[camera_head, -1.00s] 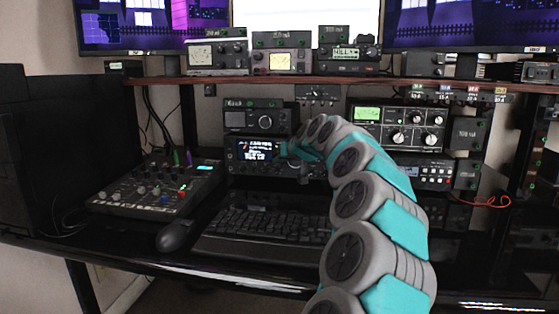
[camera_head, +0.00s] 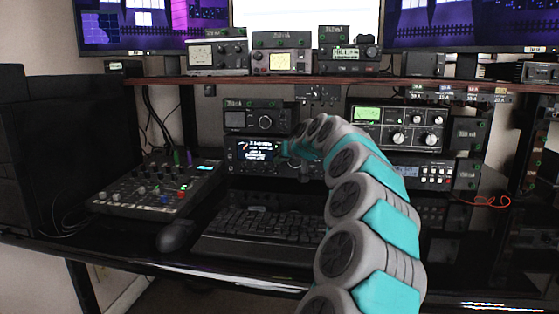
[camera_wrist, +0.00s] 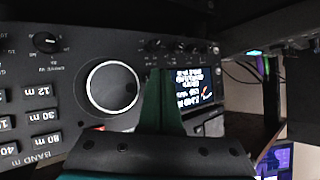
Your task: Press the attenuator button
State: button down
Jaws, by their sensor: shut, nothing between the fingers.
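A black radio with a lit display (camera_head: 254,150) stands at the back of the desk, behind the keyboard. The wrist view shows its face upside down, with a large silver-ringed tuning knob (camera_wrist: 112,87), band buttons (camera_wrist: 42,116) marked in metres, and the lit display (camera_wrist: 195,87). My gripper (camera_head: 284,148) is shut and empty, close to the radio face just right of the display. In the wrist view its fingers (camera_wrist: 161,76) lie between the tuning knob and the display, hiding part of the panel. I cannot make out which button is the attenuator, or whether the fingertips touch the panel.
A keyboard (camera_head: 262,232), a mouse (camera_head: 173,236) and a mixer (camera_head: 158,188) lie in front and to the left. A smaller unit (camera_head: 254,119) sits on the radio. More radio gear (camera_head: 397,128) stands to the right. A shelf (camera_head: 290,80) runs above.

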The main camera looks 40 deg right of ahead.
jog(key=shift+w+d, duration=0.15)
jog(key=shift+d, duration=0.05)
dwell(0.3)
jog(key=shift+a, duration=0.1)
dwell(0.3)
jog(key=shift+s+a+b, duration=0.45)
jog(key=shift+s+b, duration=0.05)
jog(key=shift+s+a, duration=0.1)
jog(key=shift+s+a+b, duration=1.4)
jog(key=shift+s+a, duration=0.15)
jog(key=shift+a, duration=0.25)
